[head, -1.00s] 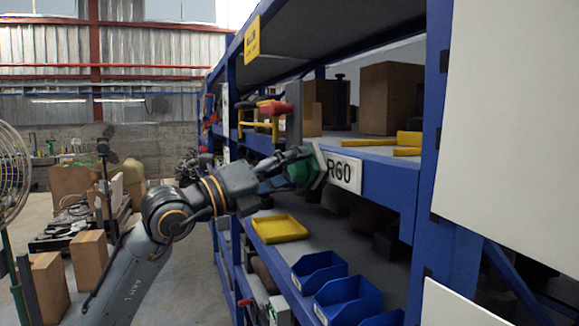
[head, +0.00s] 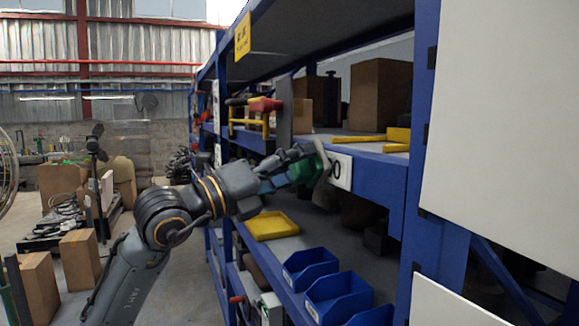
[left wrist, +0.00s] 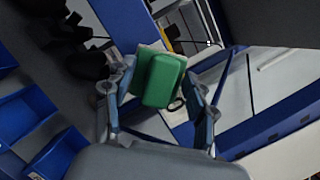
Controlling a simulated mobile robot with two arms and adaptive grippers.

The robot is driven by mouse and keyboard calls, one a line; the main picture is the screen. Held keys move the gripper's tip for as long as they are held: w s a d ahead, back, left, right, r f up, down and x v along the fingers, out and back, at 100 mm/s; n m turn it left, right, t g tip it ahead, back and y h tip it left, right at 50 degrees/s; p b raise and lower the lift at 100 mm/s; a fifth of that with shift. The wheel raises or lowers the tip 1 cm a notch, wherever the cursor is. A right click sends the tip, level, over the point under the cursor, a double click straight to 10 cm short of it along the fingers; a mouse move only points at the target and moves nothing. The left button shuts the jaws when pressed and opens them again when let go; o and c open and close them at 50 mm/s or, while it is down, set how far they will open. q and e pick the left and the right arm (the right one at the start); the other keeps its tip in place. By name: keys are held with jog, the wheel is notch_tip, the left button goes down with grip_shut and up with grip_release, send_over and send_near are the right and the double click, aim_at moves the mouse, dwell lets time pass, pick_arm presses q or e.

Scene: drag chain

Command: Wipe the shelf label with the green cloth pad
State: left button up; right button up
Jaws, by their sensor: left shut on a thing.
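The shelf label (head: 341,172) is a white plate on the blue shelf beam. Only its last character, a 0, shows in the head view; the pad hides the left part. My left gripper (head: 297,170) is shut on the green cloth pad (head: 304,170), whose pale flat face is turned toward the label. The pad overlaps the label and seems to be against it, though exact contact cannot be told. In the left wrist view the green pad (left wrist: 163,80) sits between the two fingers. A dark curved mark shows beside it on a white surface. My right gripper is not in view.
A yellow tray (head: 272,226) and blue bins (head: 338,298) stand on the shelf below. Above the beam are a cardboard box (head: 380,95) and yellow parts (head: 398,138). A blue upright (head: 428,130) and white panel (head: 505,130) stand to the right.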

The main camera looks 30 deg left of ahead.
aim_at(314, 165)
pick_arm(q)
jog(key=shift+s+d, duration=1.55)
jog(key=shift+d, duration=0.3)
jog(key=shift+s+d, duration=1.25)
jog(key=shift+d, duration=0.2)
jog(key=shift+b, duration=0.4)
jog(key=shift+w+a, duration=0.35)
jog(key=shift+a, duration=0.05)
jog(key=shift+w+a+b, duration=0.65)
jog(key=shift+w+a, duration=0.8)
jog(key=shift+a, duration=0.2)
jog(key=w+a, duration=0.4)
jog(key=shift+w+a, duration=0.15)
jog(key=shift+a, duration=0.25)
